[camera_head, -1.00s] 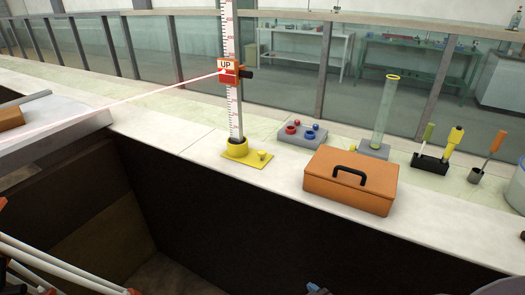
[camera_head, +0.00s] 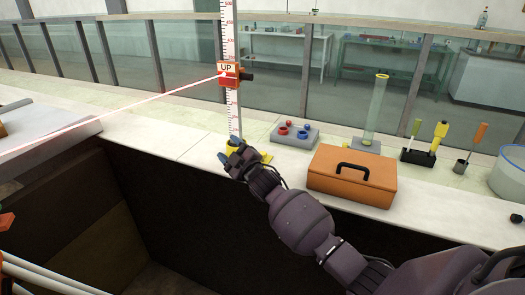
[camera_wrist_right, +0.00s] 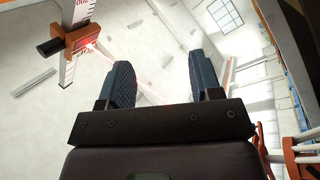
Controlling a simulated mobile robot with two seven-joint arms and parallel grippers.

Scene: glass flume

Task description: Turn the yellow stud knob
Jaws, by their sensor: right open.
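Whether a finger touches the base cannot be told. My left gripper is not in view.
An orange toolbox (camera_head: 352,180) with a black handle sits on the ledge, right of the base. Behind it are a grey tray (camera_head: 297,141) with red and blue parts and a glass cylinder (camera_head: 376,110). A dark deep opening lies in front of the ledge.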

